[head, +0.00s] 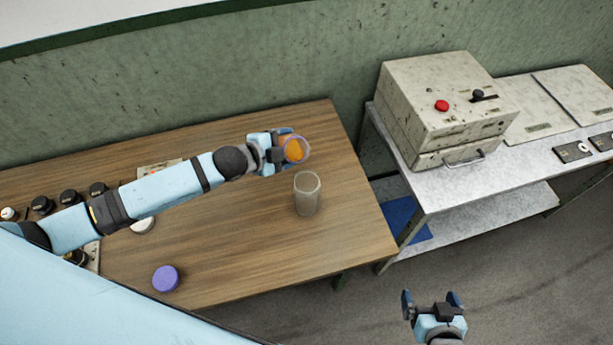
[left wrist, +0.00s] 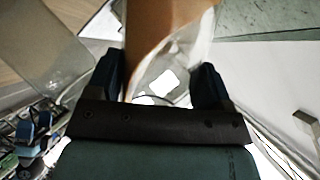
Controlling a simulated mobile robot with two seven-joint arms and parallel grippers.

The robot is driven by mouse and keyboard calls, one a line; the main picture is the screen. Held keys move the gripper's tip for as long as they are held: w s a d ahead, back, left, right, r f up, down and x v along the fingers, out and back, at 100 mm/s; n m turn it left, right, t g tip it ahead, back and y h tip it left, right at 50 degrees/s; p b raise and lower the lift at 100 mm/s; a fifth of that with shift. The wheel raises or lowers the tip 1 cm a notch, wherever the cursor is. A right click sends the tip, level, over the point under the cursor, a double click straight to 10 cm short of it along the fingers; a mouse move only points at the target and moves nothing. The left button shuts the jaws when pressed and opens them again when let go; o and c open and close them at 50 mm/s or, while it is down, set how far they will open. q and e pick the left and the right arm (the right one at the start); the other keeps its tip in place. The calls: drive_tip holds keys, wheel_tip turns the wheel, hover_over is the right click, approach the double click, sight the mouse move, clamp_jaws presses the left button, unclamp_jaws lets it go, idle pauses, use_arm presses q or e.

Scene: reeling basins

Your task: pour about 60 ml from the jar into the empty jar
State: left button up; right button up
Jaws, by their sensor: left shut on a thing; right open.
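The jar (head: 295,149) holds orange liquid and is above the table's right part. My left gripper (head: 283,144) is shut on it, and its mouth faces the head camera. In the left wrist view the jar (left wrist: 172,50) stands between the fingers, its liquid brownish orange and lying along one side, so it looks tilted. The empty jar (head: 307,194) is clear and stands upright on the table, just in front and slightly right of the held jar. I see no liquid in it. My right gripper (head: 431,298) is open and empty, over the floor right of the table.
A purple lid (head: 165,279) lies at the front of the wooden table (head: 245,250). Several dark knobs (head: 69,197) and a white round piece (head: 143,225) are at the left, partly behind my left arm. A metal bench (head: 455,185) with a box (head: 440,105) stands to the right.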

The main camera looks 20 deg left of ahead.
use_arm(q)
drive_tip(key=shift+f+m+b, duration=0.3)
drive_tip(key=shift+b, duration=0.05)
drive_tip(key=shift+d+m+t+b, duration=0.1)
drive_tip(key=shift+m+t+b, duration=0.2)
drive_tip(key=shift+b, duration=0.4)
drive_tip(key=shift+y+b, duration=0.3)
drive_tip(key=shift+b, duration=0.3)
drive_tip(key=shift+r+m+t+b, duration=0.3)
drive_tip(key=shift+m+t+b, duration=0.1)
drive_tip(key=shift+m, duration=0.1)
drive_tip(key=shift+r, duration=0.1)
drive_tip(key=shift+r+m+y+b, duration=0.15)
drive_tip(key=shift+m+y+b, duration=0.15)
drive_tip(key=shift+b, duration=0.15)
drive_tip(key=shift+s+d+r+m+t, duration=0.1)
drive_tip(key=shift+s+r+m+t, duration=0.05)
drive_tip(key=shift+r+m+t, duration=0.2)
drive_tip(key=shift+s+d+r+t, duration=0.1)
drive_tip(key=shift+r+t, duration=0.15)
drive_tip(key=shift+w+a+r+m+y, duration=0.2)
drive_tip(key=shift+a+m+y, duration=0.1)
drive_tip(key=shift+m, duration=0.15)
idle(0.6)
